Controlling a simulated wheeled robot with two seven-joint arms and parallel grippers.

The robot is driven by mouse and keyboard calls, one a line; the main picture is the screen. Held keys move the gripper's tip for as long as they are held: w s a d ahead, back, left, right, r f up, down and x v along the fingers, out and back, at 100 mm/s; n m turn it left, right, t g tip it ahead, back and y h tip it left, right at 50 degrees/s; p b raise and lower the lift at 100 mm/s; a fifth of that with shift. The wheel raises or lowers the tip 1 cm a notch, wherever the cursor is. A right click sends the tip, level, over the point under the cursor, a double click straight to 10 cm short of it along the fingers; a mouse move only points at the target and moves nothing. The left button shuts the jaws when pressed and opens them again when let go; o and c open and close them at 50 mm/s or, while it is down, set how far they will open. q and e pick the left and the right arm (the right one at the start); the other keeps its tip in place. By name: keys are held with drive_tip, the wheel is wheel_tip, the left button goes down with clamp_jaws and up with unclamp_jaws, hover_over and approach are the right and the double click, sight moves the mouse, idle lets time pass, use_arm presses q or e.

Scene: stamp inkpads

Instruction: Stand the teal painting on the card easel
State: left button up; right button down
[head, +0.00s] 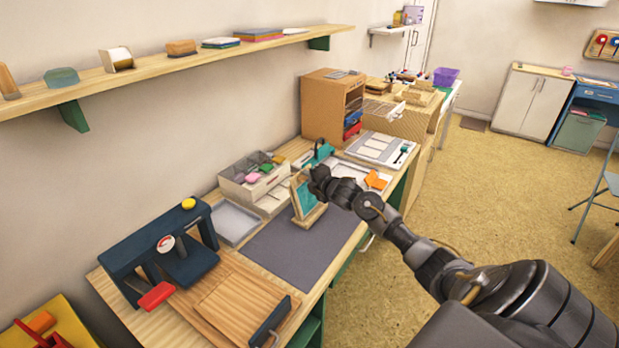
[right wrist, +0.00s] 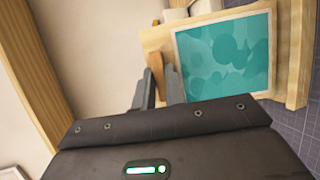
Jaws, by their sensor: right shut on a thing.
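The teal painting (head: 305,194) leans upright against the wooden card easel (head: 309,217), which stands at the back of the grey mat. In the right wrist view the painting (right wrist: 225,55) has a thin pale border and lies flat along the easel's wooden back, with one edge by the easel's ledge (right wrist: 292,50). My right gripper (head: 318,182) is at the painting's upper edge. My left gripper is out of view.
The grey mat (head: 285,253) in front is bare. A drawer box (head: 240,187) with coloured pads stands left of the easel. A teal object (head: 322,152) and a white tray (head: 380,148) are behind. A dark blue press (head: 135,252) and wooden board (head: 235,300) occupy the near end.

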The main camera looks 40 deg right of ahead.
drive_tip(key=shift+f, duration=0.1)
idle(0.3)
drive_tip(key=c, duration=1.4)
unclamp_jaws()
drive_tip(key=shift+o, duration=0.2)
drive_tip(key=b+v, duration=0.1)
drive_tip(key=v, duration=0.9)
drive_tip(key=shift+s, duration=0.4)
